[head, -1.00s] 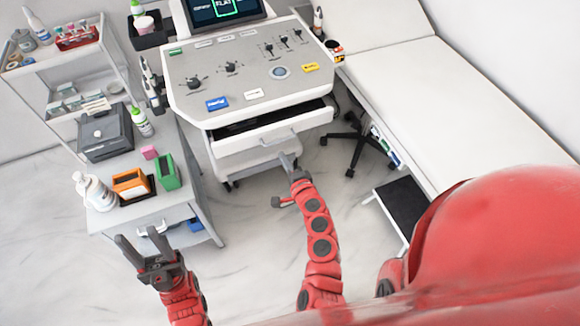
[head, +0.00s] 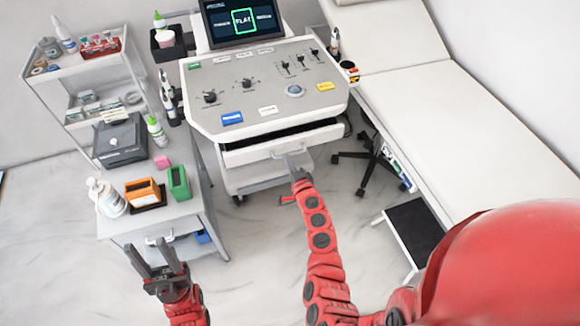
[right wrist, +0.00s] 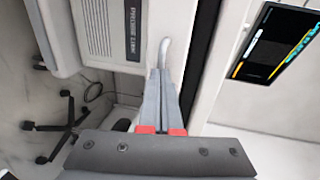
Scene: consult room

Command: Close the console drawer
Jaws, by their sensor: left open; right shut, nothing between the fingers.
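The console (head: 262,88) stands in the middle of the head view. Its drawer (head: 250,152) is pulled partly out below the control panel, with a dark gap showing above the white front. My right gripper (head: 290,160) is shut and empty, with its tips at the drawer's handle. In the right wrist view the shut fingers (right wrist: 161,85) point at the drawer front, beside the curved handle (right wrist: 163,52); I cannot tell whether they touch. My left gripper (head: 158,254) is open and empty, in front of the small side cabinet.
The side cabinet (head: 165,222) with bottles and coloured boxes stands left of the console. A shelf cart (head: 85,65) is behind it. The exam bed (head: 440,100) runs along the right, with a black step (head: 415,228) and a wheeled stool base (head: 372,165) beside it.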

